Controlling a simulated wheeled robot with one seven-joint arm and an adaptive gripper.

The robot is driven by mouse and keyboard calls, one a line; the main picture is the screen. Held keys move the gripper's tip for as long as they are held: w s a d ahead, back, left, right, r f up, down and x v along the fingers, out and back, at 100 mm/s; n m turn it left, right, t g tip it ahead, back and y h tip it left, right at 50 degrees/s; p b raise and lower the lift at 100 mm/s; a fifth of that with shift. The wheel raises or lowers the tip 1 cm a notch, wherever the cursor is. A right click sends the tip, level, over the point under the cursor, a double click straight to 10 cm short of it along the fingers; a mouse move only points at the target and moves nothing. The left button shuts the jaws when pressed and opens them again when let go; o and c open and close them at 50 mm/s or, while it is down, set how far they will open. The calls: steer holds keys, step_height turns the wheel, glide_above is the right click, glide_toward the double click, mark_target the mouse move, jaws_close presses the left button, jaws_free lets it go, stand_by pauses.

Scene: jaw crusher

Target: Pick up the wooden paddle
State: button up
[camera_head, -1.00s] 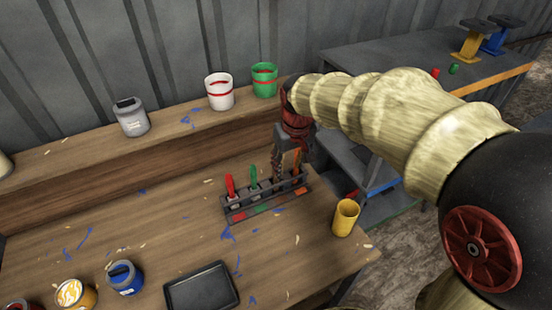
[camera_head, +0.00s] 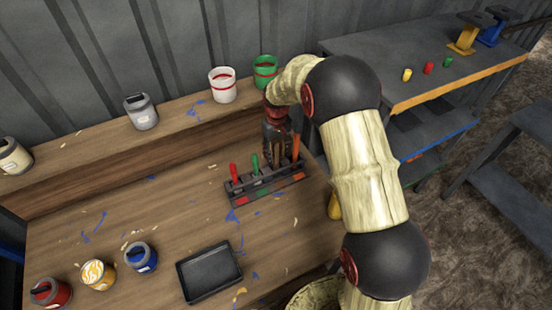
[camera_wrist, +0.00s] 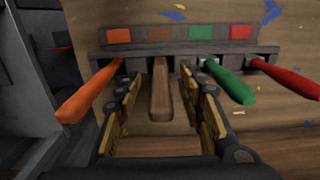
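The wooden paddle (camera_wrist: 161,92) is plain brown and stands in the rack (camera_wrist: 270,52) at the brown-marked slot, between an orange-handled tool (camera_wrist: 92,92) and a green-handled one (camera_wrist: 228,82). My gripper (camera_wrist: 160,80) is open in the wrist view, with one finger on each side of the paddle's handle. A gap shows between the handle and both fingers. In the head view my gripper (camera_head: 277,148) is over the rack (camera_head: 265,190), and it mostly hides the paddle there.
A red-handled tool (camera_wrist: 285,78) stands at the far slot of the rack. A black tray (camera_head: 209,272) and several paint cans, one blue (camera_head: 141,257), are on the bench. White (camera_head: 222,85) and green (camera_head: 265,72) pots stand on the shelf behind. A yellow cup is mostly hidden by my arm.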

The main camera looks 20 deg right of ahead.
mark_target(276, 161)
step_height(276, 161, down, 5)
steer(key=shift+w+a+r+b, duration=0.1)
steer(key=shift+b, duration=0.35)
steer(key=shift+c, duration=0.3)
jaws_close()
